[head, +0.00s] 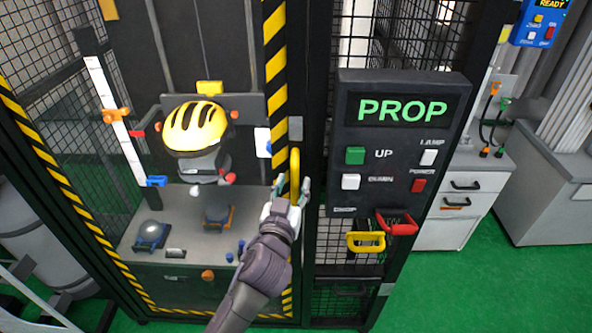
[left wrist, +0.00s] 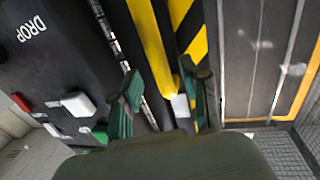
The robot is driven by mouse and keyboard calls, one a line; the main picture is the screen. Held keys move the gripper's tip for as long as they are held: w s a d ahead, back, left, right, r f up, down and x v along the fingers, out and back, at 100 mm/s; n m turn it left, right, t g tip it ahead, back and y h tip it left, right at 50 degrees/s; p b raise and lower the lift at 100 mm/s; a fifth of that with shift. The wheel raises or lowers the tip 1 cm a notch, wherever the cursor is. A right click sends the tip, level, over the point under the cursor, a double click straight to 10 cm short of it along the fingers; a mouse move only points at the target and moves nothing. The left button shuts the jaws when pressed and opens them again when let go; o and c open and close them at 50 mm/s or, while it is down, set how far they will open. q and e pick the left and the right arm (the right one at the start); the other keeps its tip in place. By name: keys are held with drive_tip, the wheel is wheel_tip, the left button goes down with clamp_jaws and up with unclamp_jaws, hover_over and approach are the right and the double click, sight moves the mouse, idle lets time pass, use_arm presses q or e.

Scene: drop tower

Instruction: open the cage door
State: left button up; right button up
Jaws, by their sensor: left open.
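The cage door (head: 275,60) has a yellow-and-black striped edge, which also shows in the left wrist view (left wrist: 188,25). It looks shut against the dark post beside it. An upright yellow handle (head: 295,165) is on the door's right edge; in the left wrist view the yellow bar (left wrist: 152,45) runs down toward the space between my fingers. My left gripper (head: 288,190) is open at the handle's lower part, with one finger on either side of it in the picture. I cannot tell whether the fingers touch it. My right gripper is not in view.
A dark control panel (head: 395,140) with green lettering and several buttons stands right of the door. Below it are a yellow handle (head: 366,242) and a red one (head: 397,224). A yellow helmet (head: 197,128) is inside the cage. Green floor (head: 480,280) is free at right.

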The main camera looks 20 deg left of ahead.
sight(294, 180)
use_arm(q)
drive_tip(key=shift+w+a, duration=0.2)
drive_tip(key=shift+w, duration=1.35)
drive_tip(key=shift+s, duration=0.1)
clamp_jaws()
